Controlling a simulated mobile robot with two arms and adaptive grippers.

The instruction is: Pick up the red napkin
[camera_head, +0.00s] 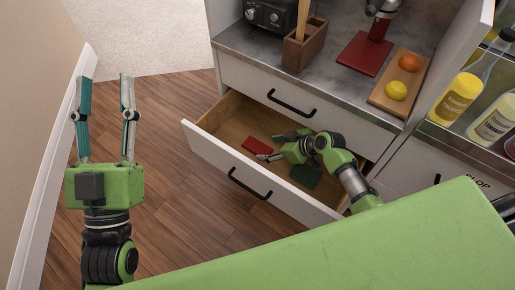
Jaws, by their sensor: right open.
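The red napkin (255,146) lies flat on the floor of the open drawer (226,106), towards its left part. My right gripper (267,147) reaches into the drawer from the right. It is open, with its fingertips at the right edge of the red napkin; I cannot tell whether they touch it. A dark green cloth (305,176) lies in the drawer below my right gripper, partly hidden. My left gripper (105,79) is open and empty over the wooden floor at the left.
The grey counter (335,86) above the drawer holds a wooden box (304,47), a dark red mat (365,54) and a board (418,83) with an orange and a lemon. Yellow bottles (455,97) stand at the right. The floor at left is free.

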